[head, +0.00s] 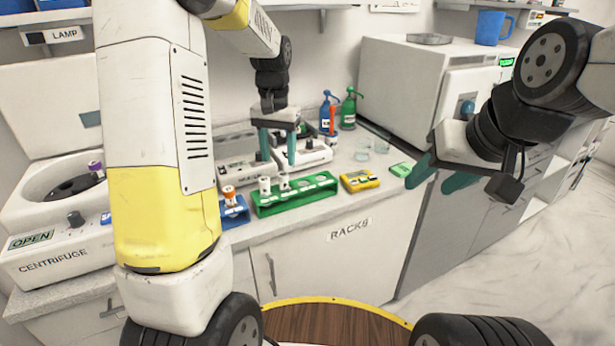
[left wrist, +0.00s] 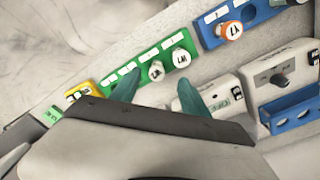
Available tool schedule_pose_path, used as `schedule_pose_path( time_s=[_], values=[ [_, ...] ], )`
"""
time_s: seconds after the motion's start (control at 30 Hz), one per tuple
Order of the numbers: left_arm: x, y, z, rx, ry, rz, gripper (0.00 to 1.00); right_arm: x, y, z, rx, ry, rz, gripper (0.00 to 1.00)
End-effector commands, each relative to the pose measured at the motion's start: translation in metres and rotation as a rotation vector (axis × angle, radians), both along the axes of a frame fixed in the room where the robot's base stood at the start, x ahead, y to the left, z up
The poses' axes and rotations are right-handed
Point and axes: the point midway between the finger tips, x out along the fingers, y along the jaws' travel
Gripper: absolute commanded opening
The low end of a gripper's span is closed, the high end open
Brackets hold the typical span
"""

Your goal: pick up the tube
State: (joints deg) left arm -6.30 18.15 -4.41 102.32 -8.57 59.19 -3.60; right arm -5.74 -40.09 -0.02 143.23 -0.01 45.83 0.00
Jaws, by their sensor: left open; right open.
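Two white-capped tubes stand upright in the green rack (head: 322,192): one at its left end (head: 264,187) and one beside it (head: 284,182). Both caps show in the left wrist view, one (left wrist: 156,71) beside the other (left wrist: 182,58). An orange-capped tube (head: 229,195) stands in the blue rack (head: 236,216) to the left. A purple-capped tube (head: 97,170) is at the centrifuge. My left gripper (head: 277,158) is open and empty, above and behind the green rack, its fingers pointing down. My right gripper (head: 438,177) is open and empty, right of the counter items.
The open centrifuge (head: 55,262) stands at the left. White devices (head: 303,153) sit behind the green rack. A yellow box (head: 360,181) and a small green item (head: 401,170) lie to its right. Blue (head: 326,112) and green (head: 349,108) bottles stand behind.

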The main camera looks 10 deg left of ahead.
Motion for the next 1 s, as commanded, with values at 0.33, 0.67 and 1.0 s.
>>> schedule_pose_path(
  time_s=[0.33, 0.67, 1.0],
  values=[
    [0.006, 0.000, -0.035, 0.009, 0.021, -0.005, 0.53, 0.000, 0.000, 0.000, 0.000, 0.000, 0.000, 0.49],
    [0.008, -0.001, -0.080, 0.009, 0.021, -0.005, 0.53, 0.000, 0.000, 0.000, 0.000, 0.000, 0.000, 0.49],
    [0.008, -0.001, -0.087, 0.008, 0.017, -0.004, 0.50, 0.000, 0.000, 0.000, 0.000, 0.000, 0.000, 0.49]
  ],
)
